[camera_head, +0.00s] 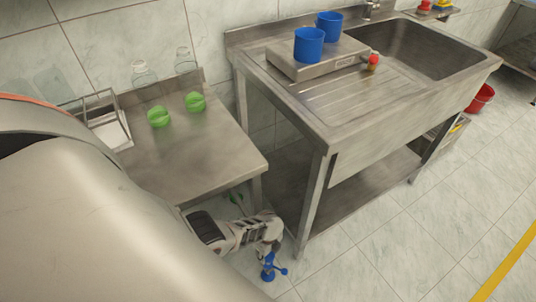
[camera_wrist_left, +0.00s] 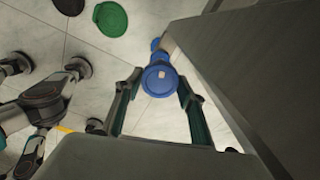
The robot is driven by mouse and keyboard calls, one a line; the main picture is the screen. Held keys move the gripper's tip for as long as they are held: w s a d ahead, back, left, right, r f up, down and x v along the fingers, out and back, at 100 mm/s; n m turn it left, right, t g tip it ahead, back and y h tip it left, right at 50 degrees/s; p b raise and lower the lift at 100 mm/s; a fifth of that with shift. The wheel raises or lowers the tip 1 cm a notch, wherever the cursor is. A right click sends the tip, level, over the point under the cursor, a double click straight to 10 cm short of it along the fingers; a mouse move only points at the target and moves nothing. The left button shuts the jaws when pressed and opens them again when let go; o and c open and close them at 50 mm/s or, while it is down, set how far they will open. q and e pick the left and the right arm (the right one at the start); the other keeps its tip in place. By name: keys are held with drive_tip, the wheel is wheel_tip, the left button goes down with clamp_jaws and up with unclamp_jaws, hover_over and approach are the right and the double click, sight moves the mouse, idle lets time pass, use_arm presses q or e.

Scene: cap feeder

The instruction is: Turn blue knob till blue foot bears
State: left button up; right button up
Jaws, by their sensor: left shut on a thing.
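The blue knob (camera_wrist_left: 160,79) sits between the two fingers of my left gripper (camera_wrist_left: 158,86) in the left wrist view. The fingers press on it from both sides, and it has a pale square mark in its middle. In the head view my left gripper (camera_head: 268,243) reaches down beside the front corner of the low steel table. Blue parts (camera_head: 268,262) show just below it, close to the floor. Whether the blue foot touches the floor cannot be told. My right gripper is not in view.
The low steel table (camera_head: 200,150) holds two green caps (camera_head: 158,116) and clear bottles (camera_head: 143,74). A steel sink bench (camera_head: 360,110) stands to its right, its near leg (camera_head: 312,200) close to my gripper. A green round thing (camera_wrist_left: 110,18) is in the wrist view.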

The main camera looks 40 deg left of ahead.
use_arm(q)
drive_tip(key=shift+w+r, duration=0.1)
drive_tip(key=shift+r, duration=0.05)
drive_tip(key=o, duration=1.1)
drive_tip(key=shift+r, duration=0.15)
wheel_tip(320, 180, up, 12)
drive_tip(key=shift+f, duration=0.2)
